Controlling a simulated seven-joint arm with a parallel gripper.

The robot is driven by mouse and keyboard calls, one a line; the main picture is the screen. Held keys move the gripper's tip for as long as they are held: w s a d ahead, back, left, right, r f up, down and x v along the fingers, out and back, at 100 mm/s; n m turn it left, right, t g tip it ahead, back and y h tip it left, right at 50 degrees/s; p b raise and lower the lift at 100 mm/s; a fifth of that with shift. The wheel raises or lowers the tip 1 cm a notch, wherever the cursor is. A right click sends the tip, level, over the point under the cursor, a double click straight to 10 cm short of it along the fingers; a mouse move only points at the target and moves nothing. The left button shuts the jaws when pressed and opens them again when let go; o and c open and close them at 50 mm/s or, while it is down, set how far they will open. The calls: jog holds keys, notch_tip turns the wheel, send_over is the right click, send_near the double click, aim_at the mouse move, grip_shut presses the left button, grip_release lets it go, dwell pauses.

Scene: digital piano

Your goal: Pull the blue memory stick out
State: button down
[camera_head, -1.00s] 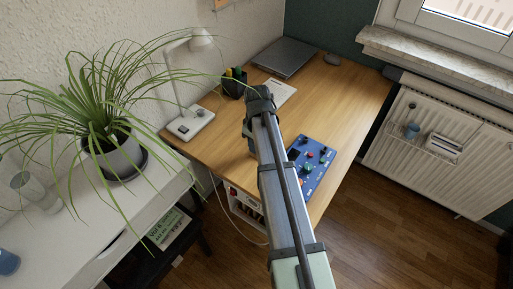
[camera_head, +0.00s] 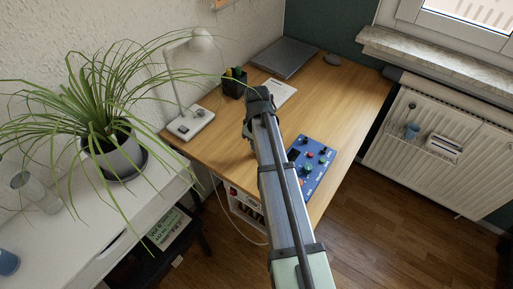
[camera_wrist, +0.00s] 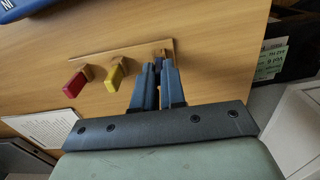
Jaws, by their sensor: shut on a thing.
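In the wrist view a red memory stick (camera_wrist: 75,84) and a yellow memory stick (camera_wrist: 117,75) stand side by side at a light wooden strip (camera_wrist: 138,51). My gripper (camera_wrist: 158,65) is at the right end of this strip, shut on the blue memory stick (camera_wrist: 158,69). Only a narrow dark blue part shows between the fingers. I cannot tell how much of it is still inside the strip. In the head view my arm hides the sticks and the fingertips.
The wooden desk (camera_head: 345,95) carries a blue panel with knobs (camera_head: 312,160), a lamp (camera_head: 190,124), a black pen cup (camera_head: 234,83) and a closed laptop (camera_head: 286,57). A potted plant (camera_head: 112,155) stands on the white surface at left. A white printed sheet (camera_wrist: 45,132) shows in the wrist view.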

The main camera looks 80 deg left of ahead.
jog(key=shift+r, duration=1.05)
dwell(0.9)
jog(key=shift+r, duration=2.4)
